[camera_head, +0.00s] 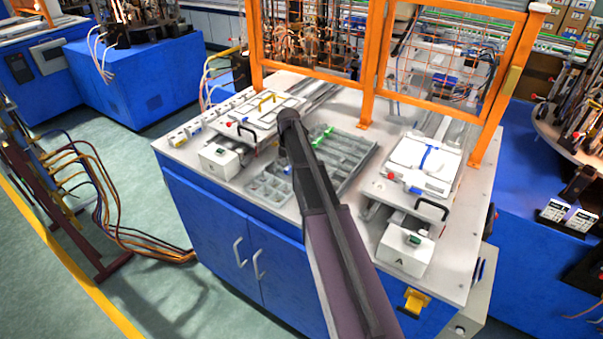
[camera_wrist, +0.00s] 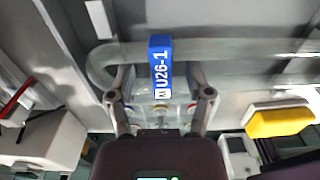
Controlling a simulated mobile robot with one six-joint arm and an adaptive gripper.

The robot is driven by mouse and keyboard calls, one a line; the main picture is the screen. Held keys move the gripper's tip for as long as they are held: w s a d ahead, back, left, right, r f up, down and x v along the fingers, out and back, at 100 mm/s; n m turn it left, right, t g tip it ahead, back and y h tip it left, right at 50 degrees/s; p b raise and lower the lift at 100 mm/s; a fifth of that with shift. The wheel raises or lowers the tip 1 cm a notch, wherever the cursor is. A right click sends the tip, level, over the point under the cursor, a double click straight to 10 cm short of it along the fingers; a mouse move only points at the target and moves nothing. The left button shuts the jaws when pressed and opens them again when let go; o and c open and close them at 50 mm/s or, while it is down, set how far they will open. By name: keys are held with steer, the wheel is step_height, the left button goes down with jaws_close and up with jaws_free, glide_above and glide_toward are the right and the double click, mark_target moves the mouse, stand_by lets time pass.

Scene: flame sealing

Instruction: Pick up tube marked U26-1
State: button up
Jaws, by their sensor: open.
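In the wrist view, a grey tube (camera_wrist: 225,49) runs across the picture and bends down at its left end. A blue tag marked U26-1 (camera_wrist: 160,65) hangs on it near the middle. My gripper (camera_wrist: 162,98) is open, its two fingers on either side of the tag's lower part. Nothing is visibly clamped between them. The tube lies just past the fingertips; I cannot tell whether they touch. In the head view, my dark arm reaches over the worktable, and the gripper and this tube cannot be made out there.
The worktable (camera_head: 468,278) holds a grey compartment tray (camera_head: 355,150), a left fixture with a yellow handle (camera_head: 268,98) and a right white fixture (camera_head: 408,152). Orange-framed guards (camera_head: 377,65) stand behind. In the wrist view, a yellow block (camera_wrist: 280,122) is right of my gripper.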

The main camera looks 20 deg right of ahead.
jaws_close()
steer(key=shift+r, duration=0.15)
stand_by(0.4)
step_height(320, 180, up, 4)
steer(key=p, duration=0.3)
steer(key=shift+f+p, duration=0.2)
steer(key=shift+p, duration=0.2)
steer(key=s+a, duration=0.1)
steer(key=s, duration=0.4)
steer(key=s+a, duration=0.2)
steer(key=s, duration=0.3)
steer(key=s+a+r+p, duration=0.1)
steer(key=s+a, duration=0.1)
steer(key=s, duration=0.3)
steer(key=shift+a+r, duration=0.1)
